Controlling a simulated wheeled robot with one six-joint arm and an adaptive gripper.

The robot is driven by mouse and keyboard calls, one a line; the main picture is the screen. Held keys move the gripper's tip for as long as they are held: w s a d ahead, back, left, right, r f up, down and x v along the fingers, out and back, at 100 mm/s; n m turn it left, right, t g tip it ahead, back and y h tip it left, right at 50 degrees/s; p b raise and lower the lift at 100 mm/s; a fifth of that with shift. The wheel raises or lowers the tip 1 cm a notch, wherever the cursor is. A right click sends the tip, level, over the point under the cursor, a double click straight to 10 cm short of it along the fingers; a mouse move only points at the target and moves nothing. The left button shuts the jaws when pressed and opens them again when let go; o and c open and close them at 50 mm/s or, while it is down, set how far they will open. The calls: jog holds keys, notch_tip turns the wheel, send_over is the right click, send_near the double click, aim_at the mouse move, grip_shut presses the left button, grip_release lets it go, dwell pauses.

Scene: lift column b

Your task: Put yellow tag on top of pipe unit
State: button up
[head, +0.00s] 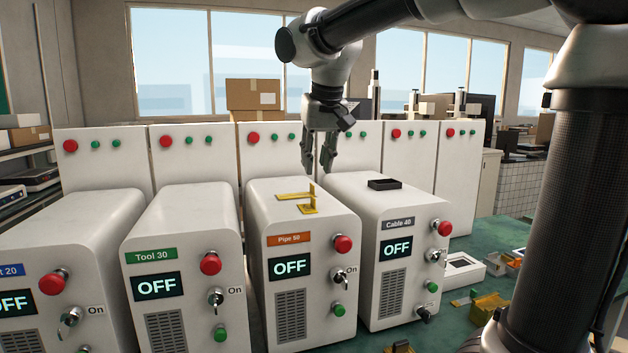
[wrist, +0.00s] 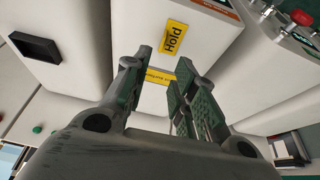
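The pipe unit (head: 292,266) is a white box with an orange "Pipe 50" label and an "OFF" display. Yellow tag pieces (head: 308,209) rest on its top, with a small part standing up. In the wrist view a yellow tag reading "Hold" (wrist: 173,37) lies on the white top, and a second yellow face (wrist: 160,76) shows between my fingers, partly hidden. My gripper (head: 317,170) is open and points down above the back right of the pipe unit's top. Nothing shows held between its fingers. I cannot tell whether it touches the tag.
The cable unit (head: 403,262) stands close on the right with a black tray (head: 384,184) on top. The tool unit (head: 180,262) stands on the left. A row of taller white cabinets (head: 103,166) stands behind. Small yellow parts (head: 490,306) lie on the green bench at right.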

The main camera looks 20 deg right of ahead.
jog(key=s+d+f, duration=0.4)
jog(key=s, duration=0.4)
jog(key=s+d+f, duration=0.5)
jog(key=s, duration=0.2)
jog(key=s+d+f, duration=0.4)
jog(key=s, duration=0.4)
jog(key=shift+s+d+f, duration=0.35)
jog(key=shift+d+f, duration=0.05)
